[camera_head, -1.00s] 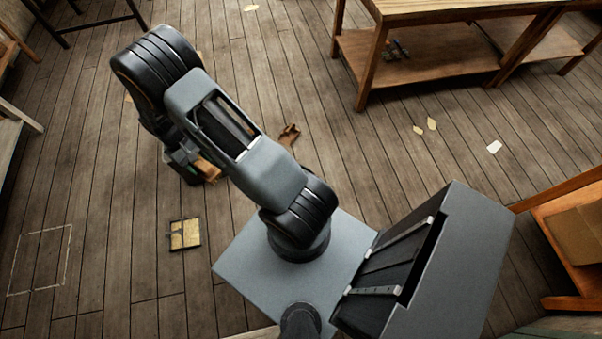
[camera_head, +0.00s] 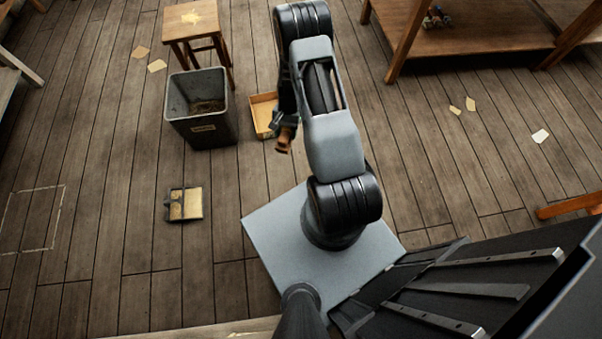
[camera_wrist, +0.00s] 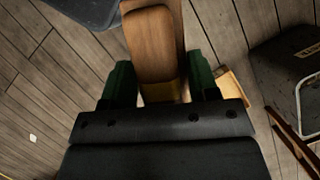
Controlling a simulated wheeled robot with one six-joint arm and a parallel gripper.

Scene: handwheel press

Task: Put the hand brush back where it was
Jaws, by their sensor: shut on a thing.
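The hand brush (camera_wrist: 150,45), with a brown wooden body, is held between the two green fingers of my gripper (camera_wrist: 160,88) in the wrist view. In the head view my gripper (camera_head: 284,124) hangs above the floor in front of my arm, with the brown brush (camera_head: 284,141) below it. The arm hides part of both. The brush's bristles cannot be made out.
A dark bin (camera_head: 203,128) stands left of my gripper, and a shallow wooden box (camera_head: 262,113) lies close beside it. A stool (camera_head: 195,20) stands behind the bin. A pale outlined rectangle (camera_head: 58,218) marks bare floor at left.

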